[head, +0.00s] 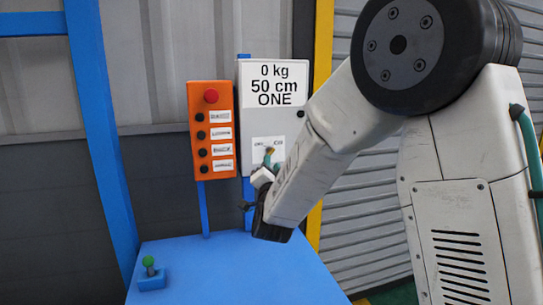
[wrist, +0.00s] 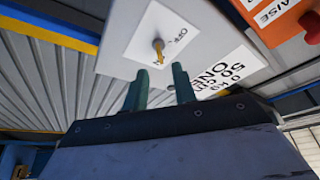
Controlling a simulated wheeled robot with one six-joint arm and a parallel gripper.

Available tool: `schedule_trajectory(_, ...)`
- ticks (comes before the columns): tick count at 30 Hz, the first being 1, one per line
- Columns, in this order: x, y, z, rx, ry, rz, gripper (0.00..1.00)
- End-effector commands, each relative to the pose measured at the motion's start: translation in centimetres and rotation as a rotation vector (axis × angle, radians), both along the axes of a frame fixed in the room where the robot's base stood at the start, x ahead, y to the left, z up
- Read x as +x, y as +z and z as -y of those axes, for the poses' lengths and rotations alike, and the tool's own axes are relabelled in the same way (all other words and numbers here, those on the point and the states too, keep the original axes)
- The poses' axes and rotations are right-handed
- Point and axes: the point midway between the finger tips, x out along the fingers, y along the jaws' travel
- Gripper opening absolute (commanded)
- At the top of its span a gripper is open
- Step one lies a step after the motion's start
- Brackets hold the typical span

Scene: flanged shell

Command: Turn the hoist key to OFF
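The hoist key (wrist: 158,50) is a small brass-yellow key standing out of a white label on the white hoist box (head: 285,125). The word OFF is readable on the label to the right of the key in the wrist view. The key's exact turn position cannot be told. My gripper (wrist: 160,84) is open, its two teal fingers apart and empty. The fingertips are just short of the key, which lies roughly in line with the gap. In the head view my gripper (head: 268,160) is in front of the label and partly hides the key area.
An orange button box (head: 211,130) with a red button (head: 211,96) stands close left of the hoist box. The box's display reads 0 kg, 50 cm, ONE. A blue table (head: 225,270) below carries a green-knobbed lever (head: 149,265). A blue post (head: 100,120) stands at left.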

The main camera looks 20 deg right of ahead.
Motion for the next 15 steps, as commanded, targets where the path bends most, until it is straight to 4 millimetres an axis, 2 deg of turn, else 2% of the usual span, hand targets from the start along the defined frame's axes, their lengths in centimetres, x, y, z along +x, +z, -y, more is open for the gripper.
schedule_trajectory(3,2.0,0.6,0.6,0.0,-0.001,0.001,0.27)
schedule_trajectory(9,4.5,1.4,1.4,0.0,0.0,-0.001,0.27)
schedule_trajectory(15,5.6,1.7,1.7,-0.001,0.001,-0.002,0.27)
